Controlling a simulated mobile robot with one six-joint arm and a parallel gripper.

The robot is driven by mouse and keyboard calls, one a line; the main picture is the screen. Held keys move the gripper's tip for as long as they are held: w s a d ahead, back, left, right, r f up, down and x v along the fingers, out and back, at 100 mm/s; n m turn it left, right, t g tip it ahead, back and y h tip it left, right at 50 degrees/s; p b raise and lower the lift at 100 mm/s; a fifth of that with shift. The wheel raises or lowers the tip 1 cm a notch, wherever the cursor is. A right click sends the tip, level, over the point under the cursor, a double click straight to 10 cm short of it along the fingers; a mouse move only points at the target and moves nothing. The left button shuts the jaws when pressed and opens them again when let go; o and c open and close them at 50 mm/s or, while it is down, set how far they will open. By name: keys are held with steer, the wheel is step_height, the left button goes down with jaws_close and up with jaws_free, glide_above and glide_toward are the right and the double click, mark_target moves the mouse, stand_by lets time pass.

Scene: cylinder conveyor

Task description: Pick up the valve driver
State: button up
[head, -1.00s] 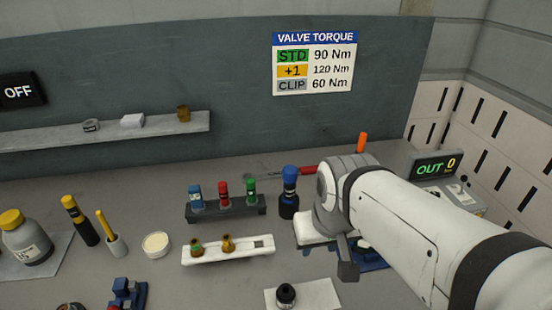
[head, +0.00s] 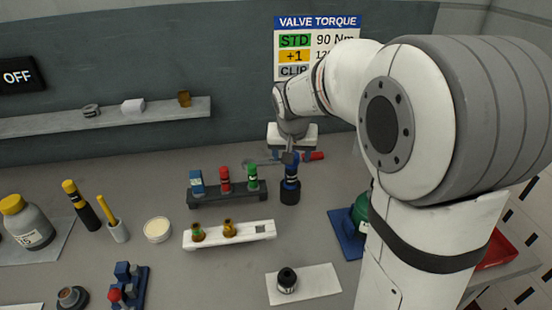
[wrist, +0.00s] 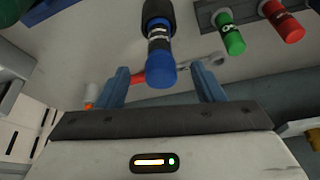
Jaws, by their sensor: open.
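An upright blue tool (head: 291,182) with a black lower part, which looks like the valve driver, stands on the bench right of the dark rack. In the wrist view the blue tool (wrist: 160,58) points its blue end toward me, between the lines of my two fingers. My gripper (head: 290,156) is open just above and behind its top in the head view. In the wrist view my gripper (wrist: 162,84) has its fingers apart, one either side of the blue end. I cannot tell how far the tips are from it.
The dark rack (head: 230,199) with blue, red and green pieces stands close on the left. A red-handled wrench (head: 312,156) lies behind. A white tray (head: 255,232) lies in front. A green object (head: 360,212) stands on a blue base at right, partly behind my arm.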

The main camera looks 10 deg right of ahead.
mark_target(291, 167)
steer(key=x, duration=0.3)
steer(key=p+x, duration=0.1)
steer(key=x, duration=0.4)
steer(key=shift+w+d+f+p, duration=0.1)
steer(key=shift+w+f+p, duration=0.1)
steer(key=shift+w+p, duration=0.2)
steer(key=shift+c, duration=0.2)
steer(key=shift+r, duration=0.1)
jaws_close()
